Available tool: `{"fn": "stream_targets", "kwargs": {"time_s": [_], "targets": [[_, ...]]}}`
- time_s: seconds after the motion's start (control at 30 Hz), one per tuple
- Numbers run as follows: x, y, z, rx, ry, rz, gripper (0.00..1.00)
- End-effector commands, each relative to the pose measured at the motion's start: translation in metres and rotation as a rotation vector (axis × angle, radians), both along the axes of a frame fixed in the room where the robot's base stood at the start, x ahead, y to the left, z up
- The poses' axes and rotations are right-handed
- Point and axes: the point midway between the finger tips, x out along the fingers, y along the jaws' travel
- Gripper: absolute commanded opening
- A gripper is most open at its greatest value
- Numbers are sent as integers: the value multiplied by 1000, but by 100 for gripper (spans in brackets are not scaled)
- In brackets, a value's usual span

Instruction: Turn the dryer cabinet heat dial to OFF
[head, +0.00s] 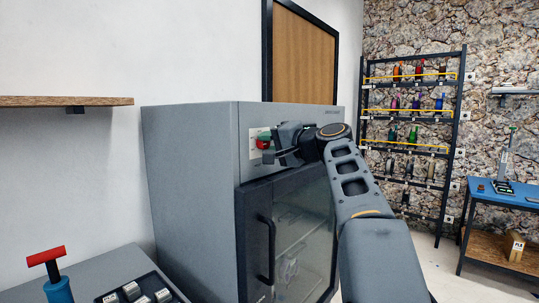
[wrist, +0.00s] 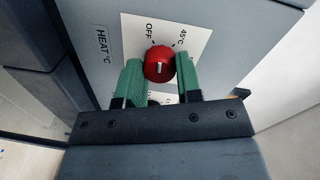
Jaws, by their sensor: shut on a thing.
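The red heat dial (wrist: 158,63) sits on a white label plate (wrist: 192,40) on the dryer cabinet (head: 190,180). OFF is printed to its upper left and 45°C to its upper right; the lower marking is mostly hidden by my gripper. A short white line shows on the dial's lower face, roughly upright in the wrist view; I cannot tell which marking it indicates. My gripper (wrist: 160,80) has green fingers on either side of the dial and is shut on it. In the head view, the red dial (head: 262,144) shows just left of my gripper.
The cabinet's glass door with a black handle (head: 267,248) is below the dial. A shelf (head: 65,101) is at left. A grey surface with a black tray and a red-topped tool (head: 46,256) is at lower left.

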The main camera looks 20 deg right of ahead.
Motion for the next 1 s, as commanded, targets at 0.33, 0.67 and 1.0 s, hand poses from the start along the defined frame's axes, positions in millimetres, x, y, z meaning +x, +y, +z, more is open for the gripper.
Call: {"fn": "stream_targets", "kwargs": {"time_s": [0.33, 0.67, 1.0], "targets": [[0, 0, -3, -250, -114, 0, 9], [0, 0, -2, -384, -175, 0, 9], [0, 0, -1, -423, -193, 0, 9]]}}
